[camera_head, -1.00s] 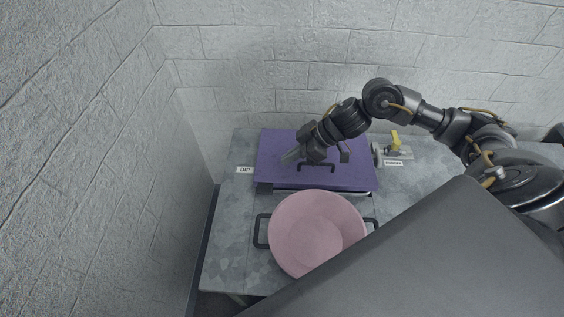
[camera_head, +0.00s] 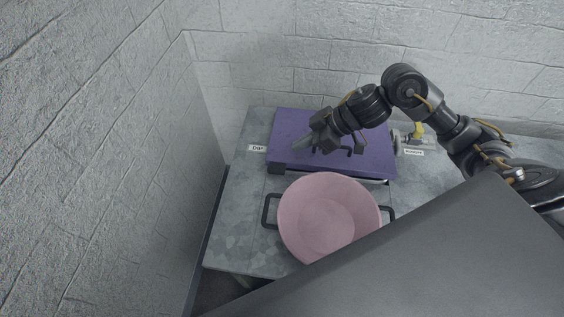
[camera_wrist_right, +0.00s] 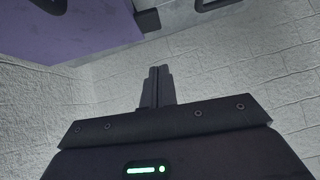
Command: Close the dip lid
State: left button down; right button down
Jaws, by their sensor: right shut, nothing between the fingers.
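The purple dip lid (camera_head: 290,122) lies at the back of the grey counter beside the DIP label (camera_head: 257,148) and looks flat from above. Its dark handle (camera_head: 342,152) is partly behind my right gripper. My right gripper (camera_head: 301,143) is over the left half of the lid, shut and empty; I cannot tell whether it touches the lid. In the right wrist view its closed fingers (camera_wrist_right: 157,88) point toward the white wall, and a purple panel (camera_wrist_right: 75,25) with a dark corner bracket shows at upper left. My left gripper is out of view.
A pink pot (camera_head: 328,215) with dark side handles stands in front of the lid. A yellow-handled valve (camera_head: 418,131) is right of the lid. Brick walls (camera_head: 270,60) close off the back and left. A large dark grey surface (camera_head: 420,260) covers the lower right.

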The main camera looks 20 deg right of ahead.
send_over(271, 169)
jog(key=s+d, duration=0.1)
jog(key=d, duration=0.2)
notch_tip(271, 169, down, 5)
jog(key=shift+s+a, duration=0.15)
notch_tip(271, 169, down, 2)
jog(key=shift+s+f, duration=0.1)
jog(key=shift+f, duration=0.9)
